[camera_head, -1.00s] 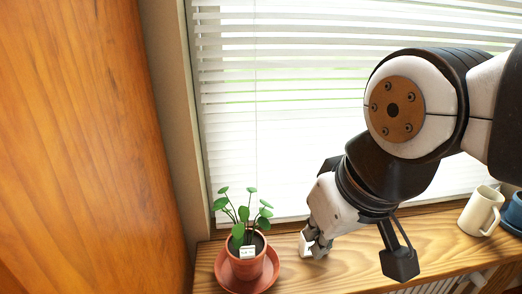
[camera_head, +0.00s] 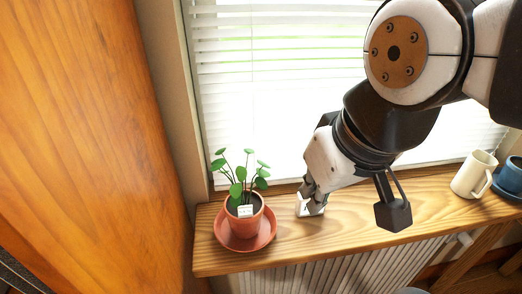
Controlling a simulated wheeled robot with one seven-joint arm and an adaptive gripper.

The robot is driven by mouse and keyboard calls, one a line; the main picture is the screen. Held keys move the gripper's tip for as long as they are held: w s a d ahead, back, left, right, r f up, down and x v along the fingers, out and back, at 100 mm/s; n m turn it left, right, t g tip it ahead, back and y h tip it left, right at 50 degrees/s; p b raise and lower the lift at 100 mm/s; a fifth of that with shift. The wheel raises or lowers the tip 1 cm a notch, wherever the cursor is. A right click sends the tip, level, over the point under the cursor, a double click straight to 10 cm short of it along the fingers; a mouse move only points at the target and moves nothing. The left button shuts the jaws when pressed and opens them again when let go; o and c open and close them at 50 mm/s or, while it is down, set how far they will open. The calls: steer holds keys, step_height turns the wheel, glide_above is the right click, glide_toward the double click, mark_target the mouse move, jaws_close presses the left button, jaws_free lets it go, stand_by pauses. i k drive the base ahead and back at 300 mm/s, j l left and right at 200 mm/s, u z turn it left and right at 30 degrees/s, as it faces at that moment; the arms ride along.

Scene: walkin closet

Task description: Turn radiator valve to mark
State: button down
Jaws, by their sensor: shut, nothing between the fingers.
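The ribbed white radiator (camera_head: 345,272) shows under the front edge of the wooden sill. A pale, knob-like part (camera_head: 465,238) sticks out at the radiator's upper right end; it looks like the valve, but it is small and I cannot make out a mark on it. My gripper (camera_head: 311,208) is shut and empty, pointing down just over the sill, right of the potted plant and well left of the knob. Whether its tips touch the sill I cannot tell.
The wooden sill (camera_head: 400,222) runs across below the window blinds (camera_head: 270,110). A plant in a terracotta pot (camera_head: 243,222) on a saucer stands at its left. A cream mug (camera_head: 473,175) and a blue cup (camera_head: 511,175) stand at its right. A wooden panel (camera_head: 85,140) fills the left.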

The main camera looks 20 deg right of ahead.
mark_target(465, 240)
steer(key=l+z, duration=0.1)
steer(key=z, duration=0.85)
steer(key=l+z, duration=0.15)
steer(key=z, duration=0.85)
steer(key=k+j, duration=0.1)
steer(key=k, duration=0.2)
steer(key=k+l, duration=0.15)
steer(key=k, duration=0.15)
